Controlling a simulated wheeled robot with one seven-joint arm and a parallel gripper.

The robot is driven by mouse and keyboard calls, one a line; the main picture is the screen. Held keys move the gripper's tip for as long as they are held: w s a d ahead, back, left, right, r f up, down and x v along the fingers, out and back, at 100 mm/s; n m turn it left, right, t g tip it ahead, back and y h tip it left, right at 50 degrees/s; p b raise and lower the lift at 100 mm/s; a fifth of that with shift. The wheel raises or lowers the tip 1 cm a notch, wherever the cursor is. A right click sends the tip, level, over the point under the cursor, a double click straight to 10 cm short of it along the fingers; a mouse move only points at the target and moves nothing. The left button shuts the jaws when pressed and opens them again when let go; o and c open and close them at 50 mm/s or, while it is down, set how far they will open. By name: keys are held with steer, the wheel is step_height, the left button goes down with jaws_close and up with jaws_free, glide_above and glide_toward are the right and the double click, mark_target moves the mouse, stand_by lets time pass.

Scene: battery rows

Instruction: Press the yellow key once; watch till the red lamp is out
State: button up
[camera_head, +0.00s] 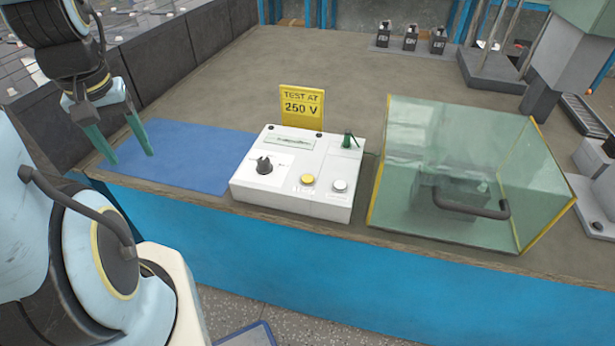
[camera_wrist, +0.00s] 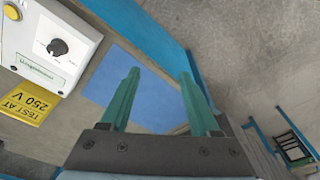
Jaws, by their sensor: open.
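The white tester box (camera_head: 300,172) stands on the bench near its front edge. Its yellow key (camera_head: 307,179) is on the lower front of the panel, left of a grey-white button (camera_head: 339,185). A black knob (camera_head: 264,165) and a small display (camera_head: 289,142) are on the same panel. The yellow key also shows in the wrist view (camera_wrist: 12,11). A dark green part (camera_head: 347,140) stands at the panel's upper right; I see no red lit lamp. My gripper (camera_head: 130,158) is open and empty above the blue mat, left of the box; its green fingers show in the wrist view (camera_wrist: 160,100).
The blue mat (camera_head: 195,160) is bare. A yellow sign (camera_head: 302,106) reading "TEST AT 250 V" stands behind the box. A clear cover (camera_head: 455,150) with a dark handle is right of it. Several small dark blocks (camera_head: 410,38) stand at the back. The bench middle is clear.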

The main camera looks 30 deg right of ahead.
jaws_close()
stand_by(1.4)
